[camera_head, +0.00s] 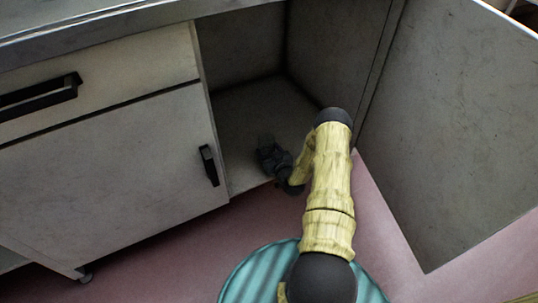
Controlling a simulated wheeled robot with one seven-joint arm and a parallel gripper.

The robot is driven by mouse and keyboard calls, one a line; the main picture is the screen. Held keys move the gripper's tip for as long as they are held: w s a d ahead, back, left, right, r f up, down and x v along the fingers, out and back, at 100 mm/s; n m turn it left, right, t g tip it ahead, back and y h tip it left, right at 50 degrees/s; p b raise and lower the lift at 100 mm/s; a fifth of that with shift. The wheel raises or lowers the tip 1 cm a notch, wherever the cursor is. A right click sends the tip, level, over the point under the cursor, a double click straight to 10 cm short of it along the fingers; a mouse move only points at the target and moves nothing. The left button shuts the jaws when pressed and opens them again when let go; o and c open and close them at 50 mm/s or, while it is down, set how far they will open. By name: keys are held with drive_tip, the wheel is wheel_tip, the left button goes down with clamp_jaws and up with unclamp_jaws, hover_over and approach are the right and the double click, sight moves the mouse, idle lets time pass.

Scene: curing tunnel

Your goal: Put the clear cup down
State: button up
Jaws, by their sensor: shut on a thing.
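My gripper (266,145) is small and dark in the head view, just inside the open cabinet bay at its front edge. It is low over the bay's floor board (252,112). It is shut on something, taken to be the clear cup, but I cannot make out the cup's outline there. My yellow arm covers the right part of the bay's front edge. I cannot tell whether the cup touches the board.
An open grey door (450,130) stands to the right of the bay. A closed door (105,175) with a dark handle and a drawer (110,75) are to the left. The countertop edge (95,25) runs above. The visible bay floor behind my gripper looks bare.

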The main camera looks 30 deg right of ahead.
drive_tip(key=shift+f, duration=0.55)
drive_tip(key=shift+d+r, duration=0.1)
drive_tip(key=shift+r, duration=0.05)
drive_tip(key=o, duration=1.1)
drive_tip(key=shift+c, duration=0.2)
